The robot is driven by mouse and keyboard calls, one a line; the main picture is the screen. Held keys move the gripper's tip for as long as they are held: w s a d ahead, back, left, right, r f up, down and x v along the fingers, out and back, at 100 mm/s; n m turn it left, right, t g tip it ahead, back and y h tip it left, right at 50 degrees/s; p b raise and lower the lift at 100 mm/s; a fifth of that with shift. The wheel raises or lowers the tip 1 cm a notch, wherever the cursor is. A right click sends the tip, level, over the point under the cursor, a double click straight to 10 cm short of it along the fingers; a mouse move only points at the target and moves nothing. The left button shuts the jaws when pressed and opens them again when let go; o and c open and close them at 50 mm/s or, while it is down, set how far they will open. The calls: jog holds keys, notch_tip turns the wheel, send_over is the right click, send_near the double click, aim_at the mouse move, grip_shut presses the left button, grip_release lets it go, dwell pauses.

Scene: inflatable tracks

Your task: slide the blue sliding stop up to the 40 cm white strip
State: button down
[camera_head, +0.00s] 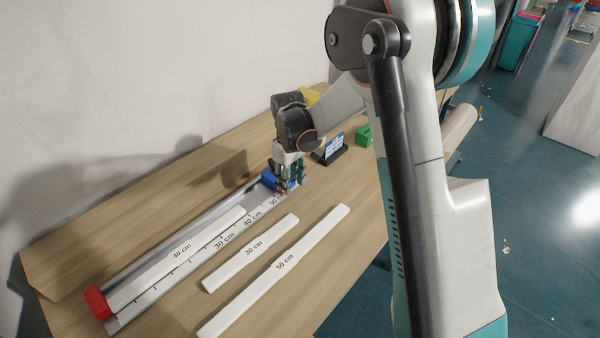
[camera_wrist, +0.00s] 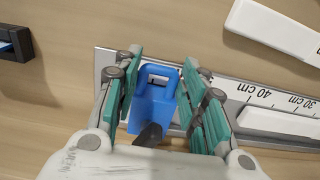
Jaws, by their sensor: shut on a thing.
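The blue sliding stop (camera_head: 269,180) sits on the metal ruler rail (camera_head: 150,297) near its far end, by the 50 cm mark. In the wrist view the stop (camera_wrist: 150,107) has a looped handle and stands between the teal finger pads. My gripper (camera_head: 289,178) is shut on the stop; its fingers also show in the wrist view (camera_wrist: 160,95). The 40 cm white strip (camera_head: 205,240) lies along the rail, its near end by the red end block (camera_head: 97,303). A gap of bare rail separates its far end from the blue stop. Part of the strip (camera_wrist: 275,122) shows in the wrist view.
A 30 cm white strip (camera_head: 248,254) and a 50 cm white strip (camera_head: 290,262) lie on the table right of the rail. A black holder with a blue-white card (camera_head: 331,150) and a green block (camera_head: 364,136) stand beyond the gripper. A wall borders the left.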

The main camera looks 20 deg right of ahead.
jog(key=s+a, duration=0.2)
jog(key=a, duration=0.1)
jog(key=s+a, duration=0.2)
jog(key=a, duration=0.1)
jog(key=s+a, duration=0.2)
jog(key=a, duration=0.2)
jog(key=c, duration=1.1)
grip_release()
jog(key=shift+o, duration=0.2)
notch_tip(320, 180, up, 12)
jog(key=shift+d, duration=0.1)
